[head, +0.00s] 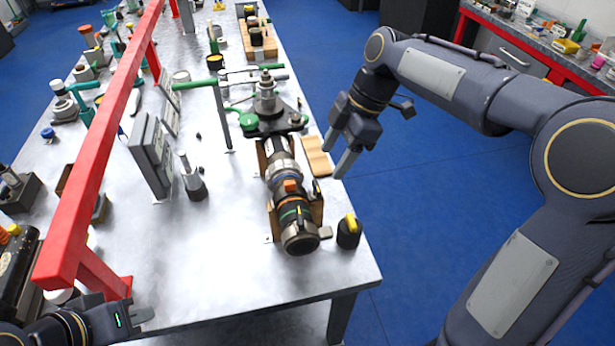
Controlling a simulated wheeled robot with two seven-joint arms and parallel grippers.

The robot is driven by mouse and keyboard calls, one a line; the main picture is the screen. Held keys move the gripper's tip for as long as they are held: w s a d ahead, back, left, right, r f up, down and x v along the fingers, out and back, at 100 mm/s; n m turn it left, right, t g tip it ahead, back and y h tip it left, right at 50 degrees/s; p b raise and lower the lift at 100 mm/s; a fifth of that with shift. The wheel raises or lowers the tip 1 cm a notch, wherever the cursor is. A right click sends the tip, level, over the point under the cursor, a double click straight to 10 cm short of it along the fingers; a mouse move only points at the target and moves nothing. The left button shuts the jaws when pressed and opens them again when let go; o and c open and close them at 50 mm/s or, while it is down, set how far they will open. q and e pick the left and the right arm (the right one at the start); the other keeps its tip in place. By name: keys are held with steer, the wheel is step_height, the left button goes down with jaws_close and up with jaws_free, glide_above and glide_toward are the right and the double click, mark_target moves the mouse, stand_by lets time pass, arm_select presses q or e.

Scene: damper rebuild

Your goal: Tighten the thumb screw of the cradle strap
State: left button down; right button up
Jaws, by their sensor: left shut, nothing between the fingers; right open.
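The damper (284,182) lies lengthwise in a cradle with brown end plates (316,207) near the table's right front. A small orange block (291,186) sits on top of it, and dark and green bands ring its near part. I cannot tell for certain which part is the strap's thumb screw. A small grey knob (325,232) shows at the cradle's near right side. My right gripper (336,157) is open and empty, right of the cradle and apart from it, fingers pointing down. My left gripper (142,317) is shut and empty at the table's front left corner.
A red rail frame (100,165) runs along the table's left part. A green-handled vise-like fixture (265,105) stands behind the cradle. A black pot with a yellow top (348,231) stands at the right edge. Bare metal tabletop (205,255) lies left of the cradle.

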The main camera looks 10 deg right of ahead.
mark_target(318, 185)
steer(key=x, duration=0.7)
steer(key=shift+a+f, duration=0.1)
steer(key=shift+f, duration=0.25)
steer(key=c, duration=1)
steer(key=shift+s+m, duration=0.1)
steer(key=shift+m, duration=0.3)
steer(key=shift+m+t+b, duration=0.3)
steer(key=o, duration=1)
steer(key=shift+r, duration=0.1)
steer(key=v, duration=0.7)
steer(key=shift+r, duration=0.35)
